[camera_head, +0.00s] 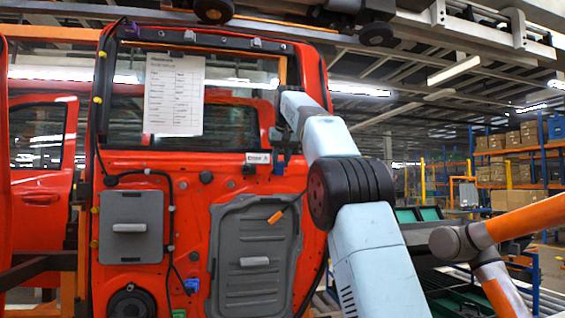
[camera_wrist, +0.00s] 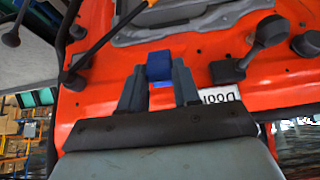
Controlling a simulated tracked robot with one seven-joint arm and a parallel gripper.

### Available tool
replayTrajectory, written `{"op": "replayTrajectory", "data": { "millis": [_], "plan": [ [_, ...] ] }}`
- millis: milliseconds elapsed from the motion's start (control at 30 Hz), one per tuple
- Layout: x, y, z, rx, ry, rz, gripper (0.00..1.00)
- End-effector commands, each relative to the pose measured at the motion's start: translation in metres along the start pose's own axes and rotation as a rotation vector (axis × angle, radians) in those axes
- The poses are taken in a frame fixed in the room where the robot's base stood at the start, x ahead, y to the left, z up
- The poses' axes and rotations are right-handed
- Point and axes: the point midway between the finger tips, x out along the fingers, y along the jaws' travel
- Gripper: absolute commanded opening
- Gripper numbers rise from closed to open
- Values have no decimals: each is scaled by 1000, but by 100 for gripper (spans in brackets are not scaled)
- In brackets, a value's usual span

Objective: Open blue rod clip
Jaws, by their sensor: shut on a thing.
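The blue rod clip (camera_wrist: 160,67) sits on the orange-red door panel (camera_wrist: 285,85). In the wrist view it is between the two grey fingers of my gripper (camera_wrist: 159,78), which is shut on it. In the head view the blue clip (camera_head: 279,166) shows just below my gripper (camera_head: 278,150), right of the white door label; much of the gripper is hidden by my arm there. Whether the clip is open or closed I cannot tell.
A thin rod with an orange grip (camera_head: 275,217) runs by the grey lower panel (camera_head: 252,262). Black knobs (camera_wrist: 268,32) stand out from the door near my fingers. A paper sheet (camera_head: 174,95) hangs over the window. Another orange robot arm (camera_head: 510,222) is at the right.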

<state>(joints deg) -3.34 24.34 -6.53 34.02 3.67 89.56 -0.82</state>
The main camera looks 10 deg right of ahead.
Motion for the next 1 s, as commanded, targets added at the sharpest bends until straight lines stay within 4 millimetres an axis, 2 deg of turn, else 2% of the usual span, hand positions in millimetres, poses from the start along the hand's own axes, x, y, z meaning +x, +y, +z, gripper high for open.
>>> {"op": "replayTrajectory", "data": {
  "millis": [633,667,900,1000],
  "plan": [
    [1,0,-1,1,-17,1,1],
    [1,0,-1,1,-17,1,34],
    [0,0,-1,1,-17,0,57],
    [0,0,-1,1,-17,0,57]
  ]
}}
